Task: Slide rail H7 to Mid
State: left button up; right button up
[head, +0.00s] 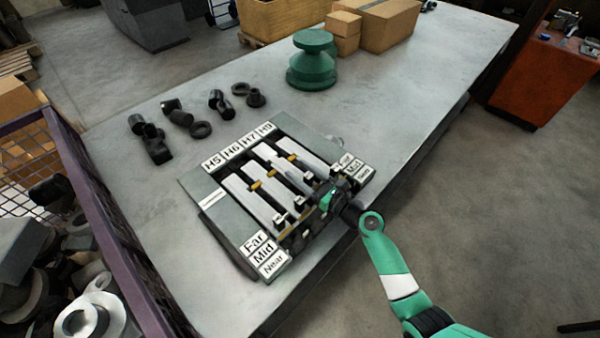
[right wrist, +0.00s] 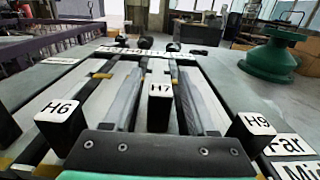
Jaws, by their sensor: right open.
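A grey rail fixture (head: 232,238) lies on the table, with pale rails in slots labelled H5, H6, H7 and H9 at the far end. Its sides carry Far, Mid and Near labels. In the right wrist view the H7 tab (right wrist: 159,104) stands upright in the middle, between the H6 tab (right wrist: 60,122) and the H9 tab (right wrist: 252,130). My right gripper (head: 306,182) is low over the near part of the fixture. In the right wrist view it is open (right wrist: 160,82), its grey fingers on either side of the H7 tab, with gaps visible. My left gripper is out of view.
Several black parts (head: 180,118) lie on the table beyond the fixture. A green flanged part (head: 312,68) and cardboard boxes (head: 388,25) stand farther back. A purple-edged mesh bin (head: 95,205) is at the left. The table's right side is clear.

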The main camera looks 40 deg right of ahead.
jog(key=shift+w, duration=0.25)
grip_shut()
dwell(1.3)
